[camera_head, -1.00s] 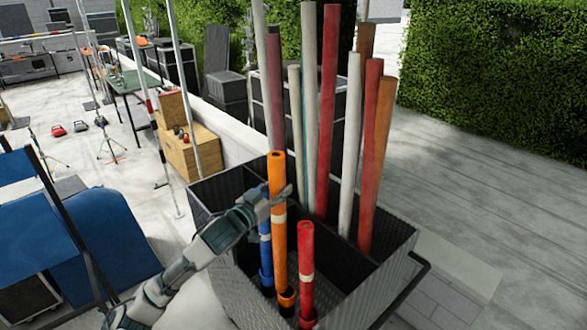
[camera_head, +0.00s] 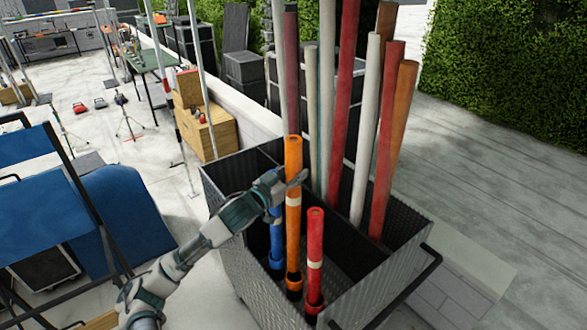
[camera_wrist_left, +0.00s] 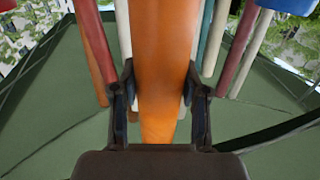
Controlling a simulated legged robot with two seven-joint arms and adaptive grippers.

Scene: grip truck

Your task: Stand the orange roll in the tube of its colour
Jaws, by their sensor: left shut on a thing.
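The orange roll (camera_head: 293,228) has a pale band and stands upright in the front of a dark bin. Its lower end meets the orange tube (camera_head: 294,281); how deep it sits inside cannot be told. My left gripper (camera_head: 291,183) is shut on the roll's upper part. In the left wrist view the orange roll (camera_wrist_left: 163,60) runs between the two fingers of the left gripper (camera_wrist_left: 161,92). A red roll (camera_head: 315,245) stands to the right, and a blue roll (camera_head: 276,235) to the left, partly hidden behind my gripper. My right gripper is not in view.
The dark divided bin (camera_head: 385,292) holds several long white, red and brown rolls (camera_head: 340,110) behind the orange one. A handle bar (camera_head: 428,277) sticks out at its right. Blue covers (camera_head: 120,215) and a wooden box (camera_head: 208,133) stand to the left. Paving at right is clear.

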